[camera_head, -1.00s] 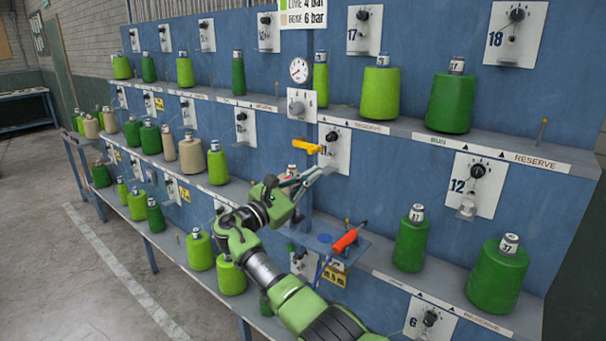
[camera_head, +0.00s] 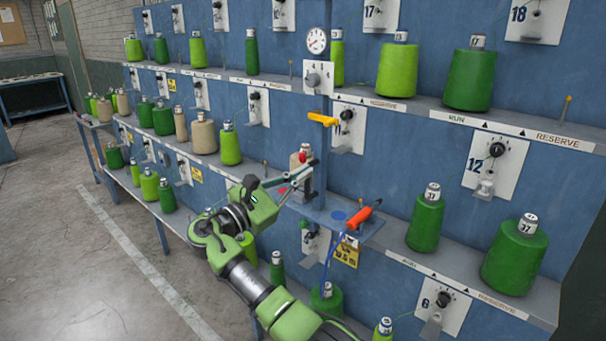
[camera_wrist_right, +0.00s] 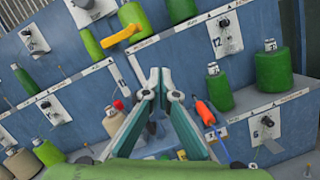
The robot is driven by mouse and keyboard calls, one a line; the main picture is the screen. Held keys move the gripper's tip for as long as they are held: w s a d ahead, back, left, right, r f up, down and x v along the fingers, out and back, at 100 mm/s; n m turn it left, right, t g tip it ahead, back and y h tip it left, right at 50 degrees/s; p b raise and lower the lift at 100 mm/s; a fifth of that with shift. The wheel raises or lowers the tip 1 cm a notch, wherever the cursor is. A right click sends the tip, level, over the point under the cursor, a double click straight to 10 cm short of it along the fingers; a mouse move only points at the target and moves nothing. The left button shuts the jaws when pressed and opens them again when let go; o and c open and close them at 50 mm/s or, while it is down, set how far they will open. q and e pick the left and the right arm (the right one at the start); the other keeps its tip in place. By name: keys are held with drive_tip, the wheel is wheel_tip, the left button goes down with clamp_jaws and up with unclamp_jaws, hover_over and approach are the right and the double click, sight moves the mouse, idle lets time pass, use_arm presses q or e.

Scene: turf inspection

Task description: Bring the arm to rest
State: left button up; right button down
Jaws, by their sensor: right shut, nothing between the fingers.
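My right arm, green and black, reaches up from the bottom of the head view. Its right gripper (camera_head: 315,163) has its slim fingers together with nothing between them. It is in front of the rack, overlapping a beige bobbin with a red top (camera_head: 302,158) in the picture; contact cannot be told. In the right wrist view the fingertips (camera_wrist_right: 160,75) meet, and the red-topped bobbin (camera_wrist_right: 112,120) is left of them. My left gripper is not in view.
A small blue shelf (camera_head: 342,236) with an orange-handled tool (camera_head: 362,215) juts out right of the gripper. A yellow piece (camera_head: 323,119) sticks out above it. Rack shelves hold several green bobbins (camera_head: 470,80). Floor (camera_head: 60,240) at left is open.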

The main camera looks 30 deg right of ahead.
drive_tip(key=shift+a, duration=0.1)
wheel_tip(320, 180, down, 26)
drive_tip(key=w+n+t+y, duration=0.2)
drive_tip(key=n+t+y, duration=0.1)
drive_tip(key=y, duration=0.3)
drive_tip(key=s+a+f+m+g+y, duration=0.1)
drive_tip(key=s+f+y, duration=0.35)
drive_tip(key=f, duration=1.05)
drive_tip(key=s+a+f+m+g+y, duration=0.1)
drive_tip(key=s+f+g+y, duration=0.1)
drive_tip(key=s+f, duration=0.9)
drive_tip(key=s+a+f+m+g+y, duration=0.1)
drive_tip(key=s+a+f+m+y, duration=0.1)
drive_tip(key=s+f, duration=0.7)
drive_tip(key=s+a+f+m+g+y, duration=0.1)
drive_tip(key=s+a+f+m+y, duration=0.1)
drive_tip(key=s+f, duration=0.75)
drive_tip(key=s+f+m+g+y, duration=0.1)
drive_tip(key=s+f+m, duration=0.2)
drive_tip(key=s, duration=0.6)
drive_tip(key=s+a+f+m+y, duration=0.1)
drive_tip(key=s+f+m, duration=0.2)
drive_tip(key=s, duration=0.6)
drive_tip(key=s+a+f+m+g+y, duration=0.1)
drive_tip(key=s+f+m, duration=0.2)
drive_tip(key=s, duration=0.6)
drive_tip(key=shift+s+f+m+g, duration=0.25)
drive_tip(key=shift+f+m+g, duration=0.1)
drive_tip(key=shift+m, duration=0.25)
